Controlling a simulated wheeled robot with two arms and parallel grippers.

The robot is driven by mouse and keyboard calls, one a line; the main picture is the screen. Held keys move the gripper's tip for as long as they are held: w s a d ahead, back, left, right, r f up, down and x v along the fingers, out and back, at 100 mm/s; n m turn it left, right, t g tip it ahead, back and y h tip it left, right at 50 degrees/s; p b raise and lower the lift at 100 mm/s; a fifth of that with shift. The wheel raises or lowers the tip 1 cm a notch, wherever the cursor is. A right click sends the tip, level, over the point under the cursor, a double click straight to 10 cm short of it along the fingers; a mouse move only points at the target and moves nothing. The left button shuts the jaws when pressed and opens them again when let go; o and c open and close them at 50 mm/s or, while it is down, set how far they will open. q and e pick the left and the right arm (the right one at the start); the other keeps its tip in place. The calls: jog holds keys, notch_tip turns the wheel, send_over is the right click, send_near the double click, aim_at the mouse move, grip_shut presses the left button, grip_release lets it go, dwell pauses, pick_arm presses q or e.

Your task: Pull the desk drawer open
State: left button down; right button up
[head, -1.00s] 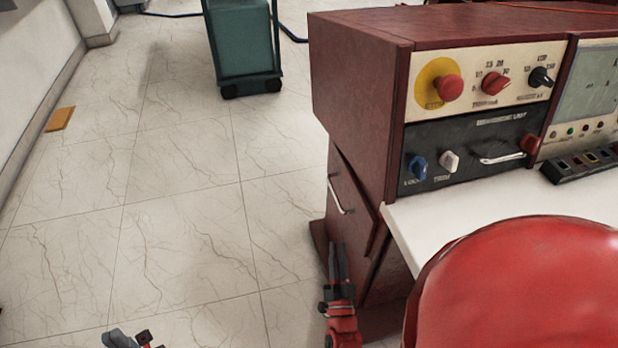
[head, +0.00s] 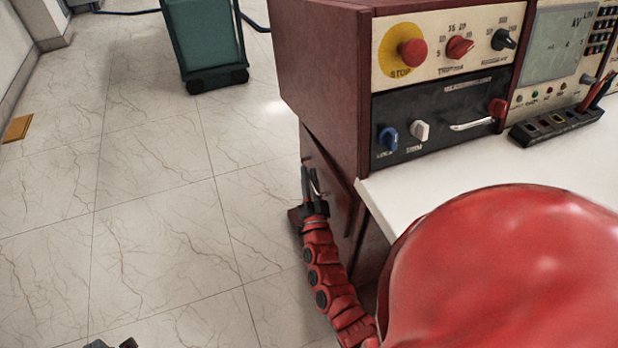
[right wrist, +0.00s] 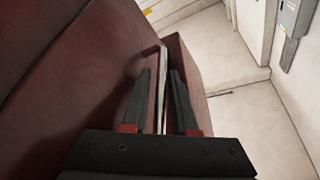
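The dark red desk drawer (head: 328,182) is low on the left side of the desk. Its pale metal handle (head: 315,178) is partly hidden by my right gripper (head: 309,182) in the head view. In the right wrist view the bar of the handle (right wrist: 162,92) runs between the two dark fingers of my right gripper (right wrist: 160,90). The fingers are apart, with a gap visible on both sides of the bar. My left gripper (head: 112,344) shows only as a small piece at the bottom edge of the head view; its fingers cannot be made out.
The desk's control panel (head: 440,45) and white worktop (head: 420,190) are above and right of the drawer. A round red shape (head: 510,265) fills the lower right. A green wheeled cart (head: 205,42) stands behind. The tiled floor (head: 150,200) left of the desk is clear.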

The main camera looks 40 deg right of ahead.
jog(key=shift+c, duration=0.2)
grip_shut()
dwell(1.3)
